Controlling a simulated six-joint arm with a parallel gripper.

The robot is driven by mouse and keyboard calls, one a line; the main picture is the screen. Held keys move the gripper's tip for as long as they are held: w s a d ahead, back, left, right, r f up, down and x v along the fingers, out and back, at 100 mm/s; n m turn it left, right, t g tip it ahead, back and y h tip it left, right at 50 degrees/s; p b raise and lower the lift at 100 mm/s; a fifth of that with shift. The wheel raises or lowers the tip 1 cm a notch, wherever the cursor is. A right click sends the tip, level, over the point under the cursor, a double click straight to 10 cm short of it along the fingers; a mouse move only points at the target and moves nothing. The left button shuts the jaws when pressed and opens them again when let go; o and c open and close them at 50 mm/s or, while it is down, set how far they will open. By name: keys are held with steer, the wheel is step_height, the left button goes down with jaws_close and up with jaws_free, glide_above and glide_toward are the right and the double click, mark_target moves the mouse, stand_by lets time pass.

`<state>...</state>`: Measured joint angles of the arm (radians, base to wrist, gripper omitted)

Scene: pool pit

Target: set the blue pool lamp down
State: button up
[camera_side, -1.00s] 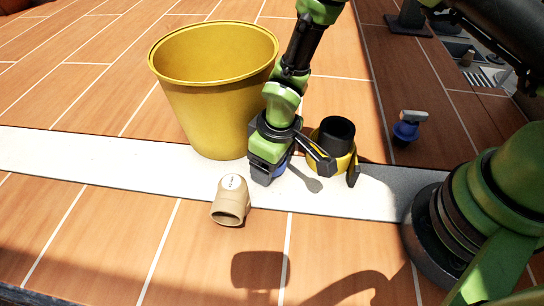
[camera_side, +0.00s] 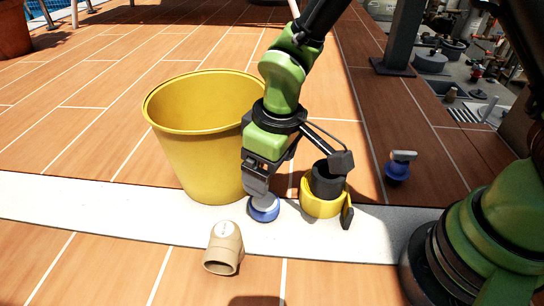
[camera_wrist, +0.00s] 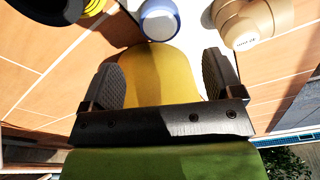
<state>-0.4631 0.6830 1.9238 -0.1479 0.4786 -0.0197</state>
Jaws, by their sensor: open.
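The blue pool lamp (camera_side: 264,211), a short blue round body with a pale face, rests on the white strip, between the yellow bucket and the black-and-yellow piece. My gripper (camera_side: 257,188) is just above it, pointing down; in the side view its lower end overlaps the lamp's upper edge. In the wrist view the two dark fingers of my gripper (camera_wrist: 162,72) stand wide apart with nothing held between them. The lamp (camera_wrist: 159,20) shows there past the fingertips, at the top middle. I cannot tell the exact gap between fingertips and lamp.
The yellow bucket (camera_side: 200,150) stands close on the left. A beige pipe elbow (camera_side: 223,248) lies in front, and a black-and-yellow piece (camera_side: 322,200) stands to the right. A blue piece with a grey handle (camera_side: 398,168) is farther right. The white strip (camera_side: 90,213) is clear at left.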

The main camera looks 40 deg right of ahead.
steer(key=s+d+r+m+t, duration=0.1)
steer(key=s+d+r+m, duration=0.15)
steer(key=r, duration=0.45)
steer(key=s+d+r+m+t, duration=0.1)
steer(key=d+r, duration=0.3)
steer(key=r, duration=0.3)
steer(key=s+d+r+m+t+y, duration=0.1)
steer(key=s+d+r+m+t, duration=0.2)
steer(key=s, duration=0.7)
step_height(320, 180, up, 3)
steer(key=shift+s+d+r+m+t, duration=0.15)
steer(key=shift+s+d+m+t, duration=0.25)
steer(key=shift+d+m, duration=0.55)
steer(key=shift+s+d, duration=0.15)
steer(key=shift+s, duration=0.15)
steer(key=shift+c, duration=1.2)
steer(key=shift+w, duration=0.1)
